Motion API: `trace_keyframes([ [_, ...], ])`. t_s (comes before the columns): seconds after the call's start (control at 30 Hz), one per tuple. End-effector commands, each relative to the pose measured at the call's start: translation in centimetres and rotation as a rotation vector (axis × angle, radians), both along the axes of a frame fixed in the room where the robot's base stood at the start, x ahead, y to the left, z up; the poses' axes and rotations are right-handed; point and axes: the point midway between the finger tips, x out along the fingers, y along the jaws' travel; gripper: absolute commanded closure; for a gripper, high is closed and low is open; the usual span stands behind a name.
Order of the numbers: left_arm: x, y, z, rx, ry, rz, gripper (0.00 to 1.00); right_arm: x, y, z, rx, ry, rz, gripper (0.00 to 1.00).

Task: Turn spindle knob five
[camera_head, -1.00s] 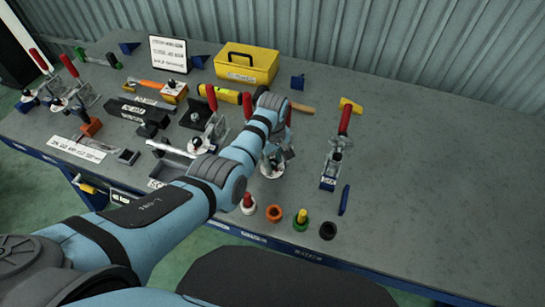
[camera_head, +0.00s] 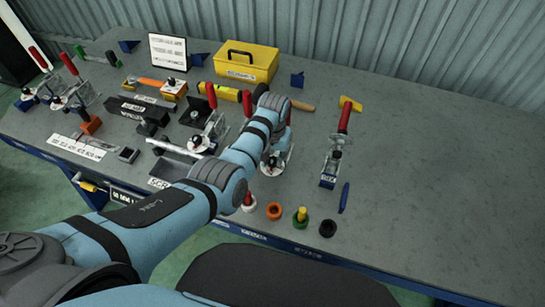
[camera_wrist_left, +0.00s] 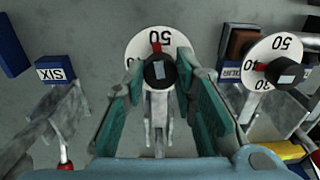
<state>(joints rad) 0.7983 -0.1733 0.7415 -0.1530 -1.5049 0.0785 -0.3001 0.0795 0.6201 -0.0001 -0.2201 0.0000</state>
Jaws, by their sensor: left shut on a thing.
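A round white dial (camera_wrist_left: 134,48) with black numbers, "50" readable, carries a black spindle knob (camera_wrist_left: 160,73) with a red pointer in the middle of the left wrist view. My left gripper (camera_wrist_left: 160,78) has its two teal fingers on either side of this knob and is shut on it. The dial's fixture stands between one labelled "SIX" (camera_wrist_left: 56,74) and one whose label ends in "OUR". In the head view my left gripper (camera_head: 276,156) is largely hidden by my own arm. My right gripper is not in view.
A second dial with a black knob (camera_wrist_left: 283,73) stands close at the right in the wrist view. The head view shows a red-handled clamp (camera_head: 336,150) right of my arm, coloured rings along the front edge, and a yellow toolbox (camera_head: 246,62) behind. The bench's right side is clear.

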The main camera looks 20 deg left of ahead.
Motion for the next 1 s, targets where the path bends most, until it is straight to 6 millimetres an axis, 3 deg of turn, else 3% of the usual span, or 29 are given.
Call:
trace_keyframes([
  [0.3,0.02,0.02,0.02,0.009,-0.001,-0.148,1.0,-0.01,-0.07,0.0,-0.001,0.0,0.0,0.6],
  [0.87,0.02,0.02,0.02,0.01,-0.002,-0.185,1.0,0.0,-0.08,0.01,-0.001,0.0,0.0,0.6],
  [0.9,0.02,0.02,0.02,0.01,-0.002,-0.185,0.73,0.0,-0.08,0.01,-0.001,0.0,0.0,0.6],
  [1.0,0.02,0.02,0.02,0.01,-0.002,-0.184,0.57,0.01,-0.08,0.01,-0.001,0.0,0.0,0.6],
])
